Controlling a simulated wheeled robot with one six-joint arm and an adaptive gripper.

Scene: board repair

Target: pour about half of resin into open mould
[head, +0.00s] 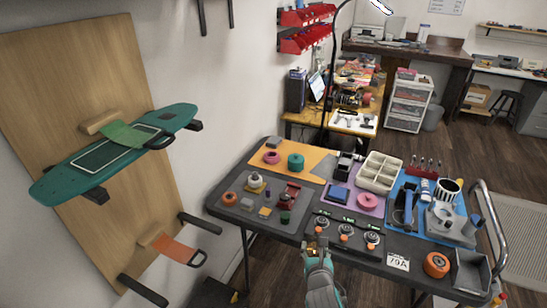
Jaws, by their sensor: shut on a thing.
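My gripper (316,246) is at the front edge of the dark table, left of its middle. It is shut on a small amber thing (317,251), mostly hidden by the fingers. I cannot tell for sure that this is the resin container. Just beyond it, a dark panel holds a row of three round silver fittings: left (322,222), middle (347,229) and right (372,237). Each has a green label behind it and an orange part in front. They may be the moulds, but I cannot tell which is open.
The dark table (232,211) is crowded. A cream divided tray (381,171), a pink roll (367,200) and a blue block (339,194) lie behind the fittings. An orange roll (436,265) and a grey bin (471,272) stand at right. A teal skateboard (115,153) hangs at left.

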